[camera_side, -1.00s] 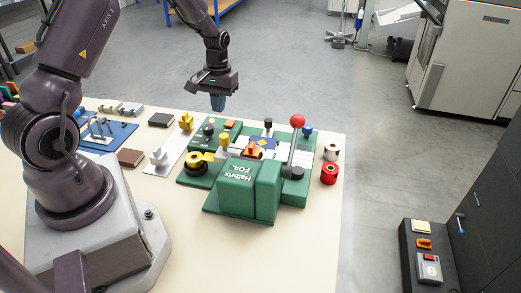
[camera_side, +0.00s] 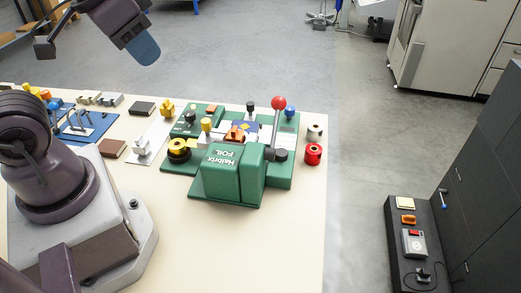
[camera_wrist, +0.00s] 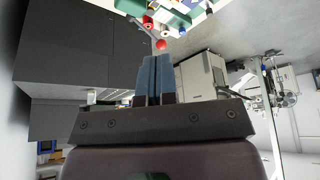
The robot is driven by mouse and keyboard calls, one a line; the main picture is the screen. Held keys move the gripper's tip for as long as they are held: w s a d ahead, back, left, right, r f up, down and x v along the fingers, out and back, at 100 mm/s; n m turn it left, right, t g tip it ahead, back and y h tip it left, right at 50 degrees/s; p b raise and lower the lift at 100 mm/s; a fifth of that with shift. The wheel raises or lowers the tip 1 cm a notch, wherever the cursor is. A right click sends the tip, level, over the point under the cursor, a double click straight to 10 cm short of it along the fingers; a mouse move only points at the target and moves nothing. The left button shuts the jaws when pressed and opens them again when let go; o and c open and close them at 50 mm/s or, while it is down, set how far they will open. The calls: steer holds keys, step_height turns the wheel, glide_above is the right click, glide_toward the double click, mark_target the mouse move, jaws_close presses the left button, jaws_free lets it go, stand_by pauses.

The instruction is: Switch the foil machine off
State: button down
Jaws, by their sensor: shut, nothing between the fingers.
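The green foil machine (camera_side: 222,183), lettered "Halbrix FOIL", stands on the cream table in the side view. A lever with a red ball (camera_side: 279,103) rises upright at its right side. On a low dark unit at right sits a grey box with a red switch (camera_side: 414,243); its switch position is too small to tell. A dark cord and plug-like piece (camera_side: 423,275) lie in front of it. My gripper (camera_side: 147,54) is shut and empty, tilted, high at upper left, away from the machine. Its blue fingers (camera_wrist: 155,78) meet in the wrist view; the machine's edge shows at top.
Red (camera_side: 313,154) and pale rolls stand right of the machine. A blue tray (camera_side: 85,128) and small blocks are at the table's left. Open floor separates table and unit.

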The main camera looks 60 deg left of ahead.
steer(key=shift+s+d+r+t, duration=0.15)
steer(key=shift+d+r+t, duration=0.2)
steer(key=shift+r, duration=0.3)
steer(key=w+a+f+n+g+y, duration=0.1)
steer(key=w+a+f+n+g, duration=0.3)
steer(key=w+a+f+n, duration=0.4)
steer(key=w+a+f+n+g, duration=0.4)
steer(key=w+a+f+n, duration=0.5)
steer(key=w+a+n, duration=0.5)
steer(key=shift+w+a+n+y, duration=0.2)
steer(key=shift+a+n+y, duration=0.2)
steer(key=shift+n, duration=2)
